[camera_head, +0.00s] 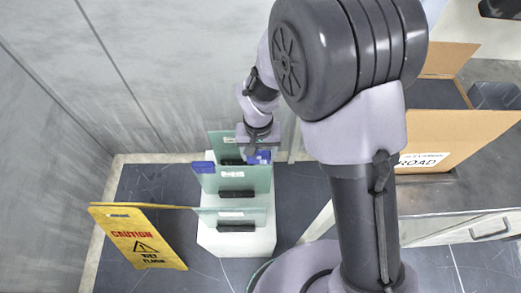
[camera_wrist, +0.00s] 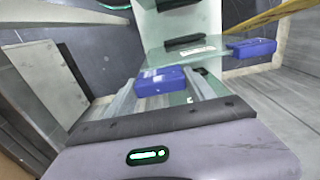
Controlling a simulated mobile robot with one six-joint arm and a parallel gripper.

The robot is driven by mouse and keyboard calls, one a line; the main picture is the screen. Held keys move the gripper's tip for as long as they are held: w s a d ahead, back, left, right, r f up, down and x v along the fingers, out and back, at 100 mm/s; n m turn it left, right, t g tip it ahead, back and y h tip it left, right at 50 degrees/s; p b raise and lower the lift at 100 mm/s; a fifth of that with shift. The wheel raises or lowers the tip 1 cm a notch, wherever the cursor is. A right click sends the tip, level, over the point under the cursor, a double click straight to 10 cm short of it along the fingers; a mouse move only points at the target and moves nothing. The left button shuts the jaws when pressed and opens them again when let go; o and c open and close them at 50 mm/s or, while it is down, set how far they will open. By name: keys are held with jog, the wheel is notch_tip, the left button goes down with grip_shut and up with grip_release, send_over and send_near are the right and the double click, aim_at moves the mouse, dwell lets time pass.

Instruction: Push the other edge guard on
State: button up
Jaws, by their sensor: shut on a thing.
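My gripper (camera_head: 258,138) reaches down at the right end of the glass plates and is shut on a blue edge guard (camera_head: 262,157). In the wrist view the held guard (camera_wrist: 160,80) sits at the tips of my gripper (camera_wrist: 168,100), close to the edge of a glass pane (camera_wrist: 200,57). I cannot tell whether the guard is around the glass edge or only beside it. A second blue edge guard (camera_head: 203,168) is on the left upper corner of the middle pane (camera_head: 235,180); it also shows in the wrist view (camera_wrist: 251,48).
The panes stand upright in a white rack (camera_head: 237,242) with dark slots. A yellow caution sign (camera_head: 140,237) stands at left. A grey wall (camera_head: 170,70) is close behind. An open cardboard box (camera_head: 450,140) is on a bench at right.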

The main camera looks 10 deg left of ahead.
aim_at(259, 167)
jog(key=shift+f+b, duration=2.1)
jog(key=shift+f, duration=0.6)
dwell(2.3)
jog(key=o, duration=1.4)
notch_tip(259, 167, up, 18)
jog(key=p, duration=0.7)
jog(key=shift+f+p, duration=0.2)
jog(key=shift+p, duration=0.1)
jog(key=shift+d, duration=0.1)
